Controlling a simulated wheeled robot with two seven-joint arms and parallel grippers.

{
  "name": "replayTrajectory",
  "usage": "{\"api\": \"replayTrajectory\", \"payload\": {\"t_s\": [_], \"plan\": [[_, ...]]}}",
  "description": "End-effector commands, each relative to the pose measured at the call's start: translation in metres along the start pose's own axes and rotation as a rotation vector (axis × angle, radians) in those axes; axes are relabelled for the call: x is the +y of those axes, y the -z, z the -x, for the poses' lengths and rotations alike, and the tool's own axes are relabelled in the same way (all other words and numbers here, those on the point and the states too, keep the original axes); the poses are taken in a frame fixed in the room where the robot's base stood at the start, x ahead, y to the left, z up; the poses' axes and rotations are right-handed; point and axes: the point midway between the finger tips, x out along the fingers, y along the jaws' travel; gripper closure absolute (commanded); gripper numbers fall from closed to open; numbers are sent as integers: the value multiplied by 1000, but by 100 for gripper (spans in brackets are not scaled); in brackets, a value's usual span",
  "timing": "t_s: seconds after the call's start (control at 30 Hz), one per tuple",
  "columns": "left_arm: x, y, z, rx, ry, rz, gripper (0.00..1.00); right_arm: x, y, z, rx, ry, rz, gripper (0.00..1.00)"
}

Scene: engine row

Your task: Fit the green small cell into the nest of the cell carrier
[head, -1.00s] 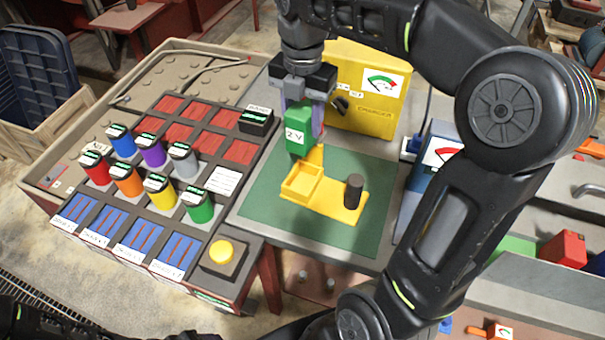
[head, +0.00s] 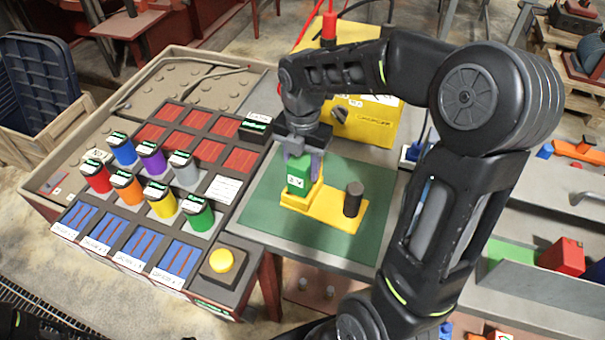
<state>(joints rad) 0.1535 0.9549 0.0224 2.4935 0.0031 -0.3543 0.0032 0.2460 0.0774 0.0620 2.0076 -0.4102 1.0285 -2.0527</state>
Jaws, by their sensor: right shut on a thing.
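The green small cell (head: 298,178), a block with a white label, is upright at the square nest of the yellow cell carrier (head: 334,216). Its lower part is hidden behind the nest's front wall; I cannot tell whether it is fully seated. The carrier lies on a green mat (head: 258,205) and has a dark round post (head: 353,198) at its right end. My right gripper (head: 303,160) is above the nest, pointing down, shut on the top of the cell. My left gripper is not in view.
A rack (head: 215,120) at left holds several coloured cells, red slots and blue slots. A yellow button (head: 221,261) sits at its front corner. A yellow charger box (head: 372,122) stands behind the mat. The mat's front is clear.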

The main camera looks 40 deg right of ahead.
Motion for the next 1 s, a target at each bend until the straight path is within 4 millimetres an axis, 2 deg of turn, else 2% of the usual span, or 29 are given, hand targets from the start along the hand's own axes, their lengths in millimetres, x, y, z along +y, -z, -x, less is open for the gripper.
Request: {"api": "replayTrajectory", "payload": {"t_s": [0.1, 0.23, 0.67, 0.7, 0.93, 1.0], "plan": [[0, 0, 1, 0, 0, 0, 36, 0, 0, -17, 2, 2, -1, 100], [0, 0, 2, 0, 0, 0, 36, 0, 0, -30, 0, 0, -1, 100], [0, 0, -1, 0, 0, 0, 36, 0, 0, -36, -1, -2, -1, 100], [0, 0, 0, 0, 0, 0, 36, 0, 0, -35, 0, 0, -1, 54], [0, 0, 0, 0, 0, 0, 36, 0, 0, -35, 1, 0, -1, 36], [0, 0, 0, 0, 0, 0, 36, 0, 0, -35, 1, 0, -1, 36]]}}
